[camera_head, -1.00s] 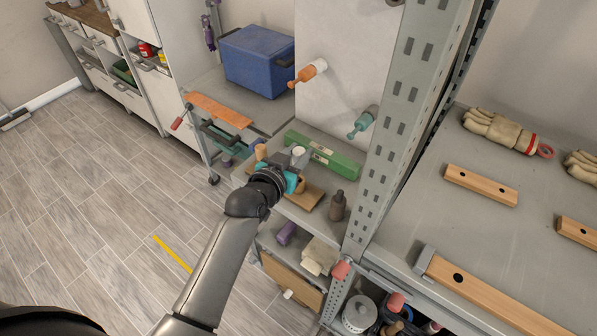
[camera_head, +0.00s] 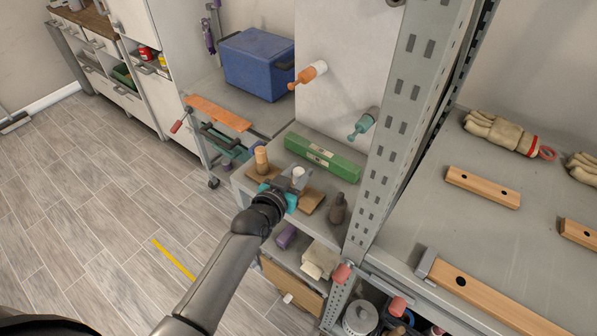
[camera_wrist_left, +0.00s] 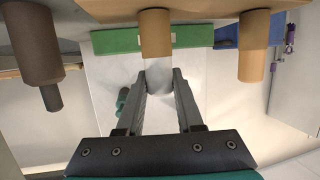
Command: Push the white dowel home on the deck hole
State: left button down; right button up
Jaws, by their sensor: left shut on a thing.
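The white dowel (camera_head: 298,172) is upright on the lower grey shelf, in front of the green box. In the left wrist view, which looks inverted, the white dowel (camera_wrist_left: 160,78) is between my fingertips, end to end with a tan cylinder (camera_wrist_left: 155,32); I cannot tell whether they are joined. My left gripper (camera_head: 289,182) is shut on the white dowel; it also shows in the wrist view (camera_wrist_left: 162,88). A wooden board (camera_head: 311,201) lies at the dowel's foot. The deck hole is hidden. My right gripper is not in view.
A tan peg (camera_head: 262,160) stands to the left and a brown bottle-like piece (camera_head: 338,209) to the right. The green box (camera_head: 322,157) lies behind.

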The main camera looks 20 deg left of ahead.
pick_arm(q)
jog(key=c, duration=0.6)
grip_release()
jog(key=shift+o, duration=0.2)
jog(key=shift+b, duration=0.3)
jog(key=v, duration=1.5)
jog(key=shift+s+d+p, duration=0.2)
jog(key=shift+d+p, duration=0.15)
jog(key=shift+p, duration=0.05)
jog(key=shift+f, duration=0.1)
